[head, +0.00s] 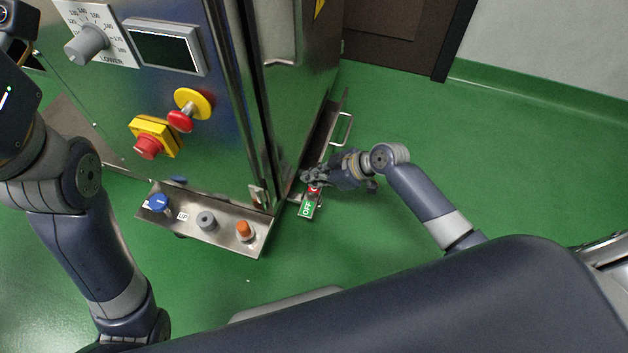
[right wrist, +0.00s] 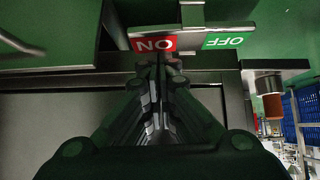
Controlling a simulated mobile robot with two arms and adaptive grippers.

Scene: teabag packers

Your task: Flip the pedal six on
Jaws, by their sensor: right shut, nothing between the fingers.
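The pedal (head: 308,208) is a small plate low beside the right side of the steel machine, with a green OFF label and a red part. In the right wrist view its red ON label (right wrist: 154,44) and green OFF label (right wrist: 228,41) appear upside down, side by side. My right gripper (head: 308,179) is shut and empty, at the red end of the pedal. In the right wrist view the shut fingertips (right wrist: 160,62) lie just below the red label; I cannot tell if they touch it. My left arm shows at the left, its gripper out of view.
The steel machine (head: 290,120) stands left of my right gripper, with a metal handle (head: 342,129) near its base. A steel shelf (head: 180,222) with blue, grey and orange knobs juts out in front. Green floor (head: 480,150) is clear to the right.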

